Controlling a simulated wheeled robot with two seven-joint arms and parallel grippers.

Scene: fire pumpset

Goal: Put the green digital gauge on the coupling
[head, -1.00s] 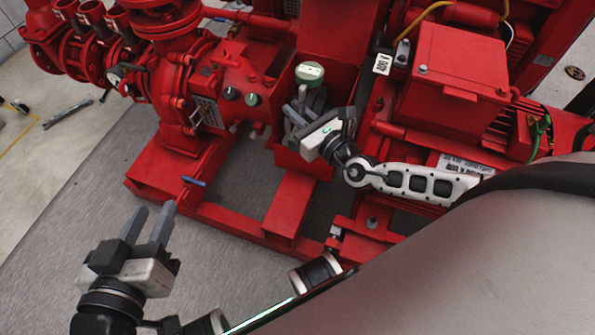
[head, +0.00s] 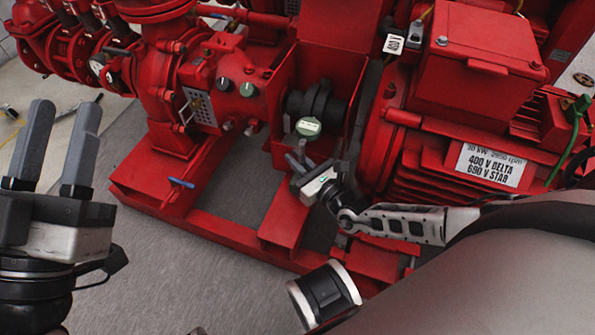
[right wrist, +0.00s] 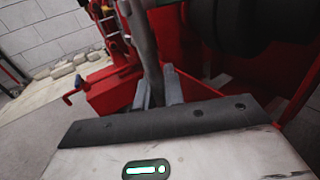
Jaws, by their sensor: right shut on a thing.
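The green digital gauge (head: 308,127) has a round green head with a pale face and shows in the head view just above my right gripper (head: 297,157). My right gripper is shut on it; in the right wrist view a grey stem-like part (right wrist: 143,45) rises between the fingers (right wrist: 158,88). The black coupling (head: 326,101) sits in the red guard bay directly behind and above the gauge. The gauge overlaps its lower edge in the picture; I cannot tell whether they touch. My left gripper (head: 66,107) is open and empty at the far left.
The red motor (head: 430,155) with its terminal box (head: 485,55) stands right of the coupling. The red pump and a panel with knobs (head: 246,89) stand to the left. A red base frame (head: 235,232) runs below. Grey floor lies open at lower left.

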